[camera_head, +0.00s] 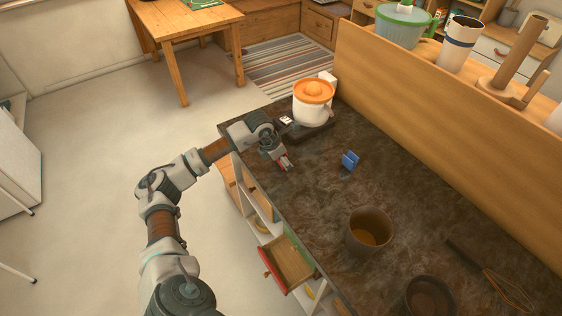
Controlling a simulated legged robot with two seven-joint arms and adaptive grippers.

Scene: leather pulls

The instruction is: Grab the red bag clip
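My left gripper (284,164) points down over the dark countertop, near its left edge. A small red piece, likely the red bag clip (286,161), shows right at its fingertips. The fingers cover much of it, and I cannot tell whether they are closed on it or only around or beside it. A blue clip-like object (350,160) stands on the counter to the right, apart from the gripper. My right gripper is not in view.
A white juicer with an orange top (313,98) stands behind the gripper. A brown pot (369,232), a dark bowl (428,297) and a whisk (508,290) are nearer. A wooden partition (440,130) borders the right. An open drawer (287,262) juts out below the counter's left edge.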

